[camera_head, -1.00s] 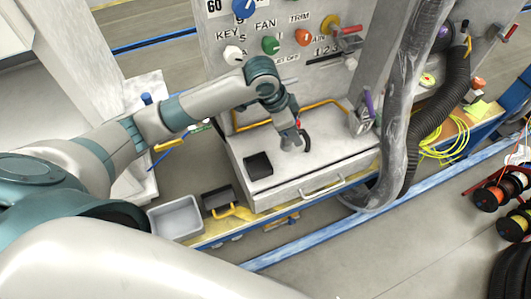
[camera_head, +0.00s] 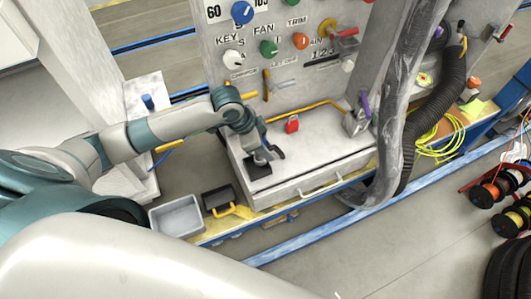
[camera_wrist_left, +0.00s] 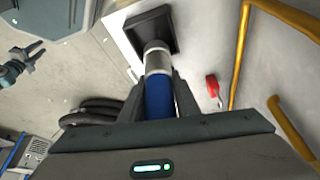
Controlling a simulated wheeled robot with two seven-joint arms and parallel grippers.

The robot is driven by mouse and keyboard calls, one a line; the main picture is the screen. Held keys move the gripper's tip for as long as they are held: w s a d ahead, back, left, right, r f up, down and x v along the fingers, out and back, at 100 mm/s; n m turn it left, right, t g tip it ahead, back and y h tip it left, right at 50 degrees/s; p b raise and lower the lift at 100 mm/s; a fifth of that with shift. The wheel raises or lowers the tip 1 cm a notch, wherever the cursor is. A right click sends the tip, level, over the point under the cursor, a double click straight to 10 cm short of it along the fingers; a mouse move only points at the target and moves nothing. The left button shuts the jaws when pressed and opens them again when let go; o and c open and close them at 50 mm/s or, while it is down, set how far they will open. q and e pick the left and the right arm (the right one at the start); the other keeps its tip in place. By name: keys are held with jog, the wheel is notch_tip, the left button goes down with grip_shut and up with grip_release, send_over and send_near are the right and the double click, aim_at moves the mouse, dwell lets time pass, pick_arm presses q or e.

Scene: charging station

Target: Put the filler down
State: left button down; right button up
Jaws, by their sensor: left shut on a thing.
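The filler (camera_wrist_left: 158,75), a blue cylinder with a silver collar, is between the fingers of my left gripper (camera_wrist_left: 158,88) in the left wrist view. My left gripper is shut on it. The filler's far end is at the dark square pad (camera_wrist_left: 152,27); I cannot tell whether it touches. In the head view my left gripper (camera_head: 266,155) is low over the same dark pad (camera_head: 257,171) on the grey box (camera_head: 320,145), and largely hides the filler. My right gripper (camera_wrist_left: 22,62) shows small at the left of the wrist view, its fingers apart.
A red padlock-like thing (camera_head: 292,124) lies on the box behind the gripper. A yellow rail (camera_head: 305,108) runs along its back. The panel with knobs (camera_head: 290,65) rises behind. A grey tray (camera_head: 177,217) stands at the front left. Thick hoses (camera_head: 400,110) hang at the right.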

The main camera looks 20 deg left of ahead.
pick_arm(q)
notch_tip(320, 180, down, 3)
jog(key=shift+r+p, duration=0.1)
jog(key=shift+p, duration=0.35)
jog(key=shift+f, duration=0.2)
jog(key=shift+f, duration=0.1)
jog(key=c, duration=1.4)
grip_release()
jog(key=shift+o, duration=0.2)
jog(key=shift+s+a+r, duration=0.15)
jog(key=shift+r, duration=0.3)
jog(key=b+v, duration=0.2)
jog(key=v, duration=0.9)
jog(key=shift+s, duration=0.1)
